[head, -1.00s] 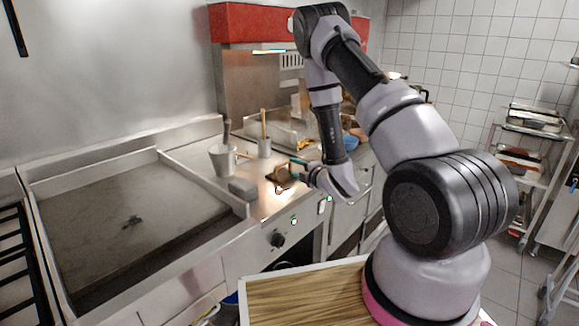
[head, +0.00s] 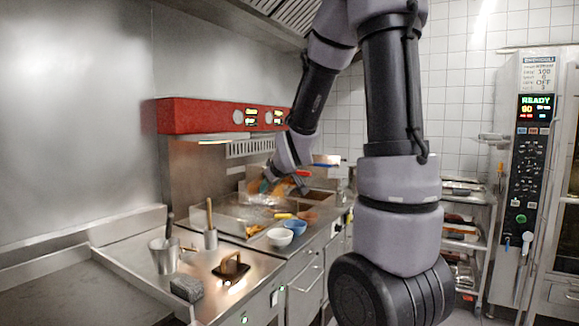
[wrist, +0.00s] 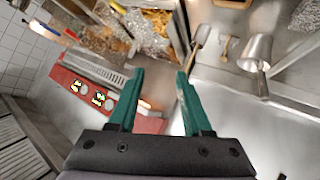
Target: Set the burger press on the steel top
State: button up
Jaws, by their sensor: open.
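The burger press (head: 231,265), a dark flat plate with a brown handle, sits on the steel top (head: 212,284), upright and clear of my gripper. My gripper (head: 268,187) is raised beyond the press, toward the red-fronted hood; it is partly hidden by my wrist and small in the head view. In the wrist view my gripper (wrist: 160,88) shows two green fingers spread apart with nothing between them. I cannot clearly make out the press in the wrist view.
Two bowls, one blue (head: 296,226) and one white (head: 280,237), sit farther right. The red hood (head: 195,116) hangs behind.

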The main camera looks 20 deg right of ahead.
jog(key=s+a+r+m+g, duration=0.1)
jog(key=s+r+m, duration=0.2)
jog(key=s, duration=0.5)
jog(key=s+a+r+m+g+y, duration=0.1)
jog(key=s+a+r+m+g, duration=0.1)
jog(key=s, duration=0.7)
jog(key=s+a+r+m+g+y, duration=0.1)
jog(key=s+r+m, duration=0.2)
jog(key=s, duration=0.5)
jog(key=shift+s+a+r+m, duration=0.3)
jog(key=shift+s+a+r, duration=0.05)
jog(key=shift+r, duration=0.45)
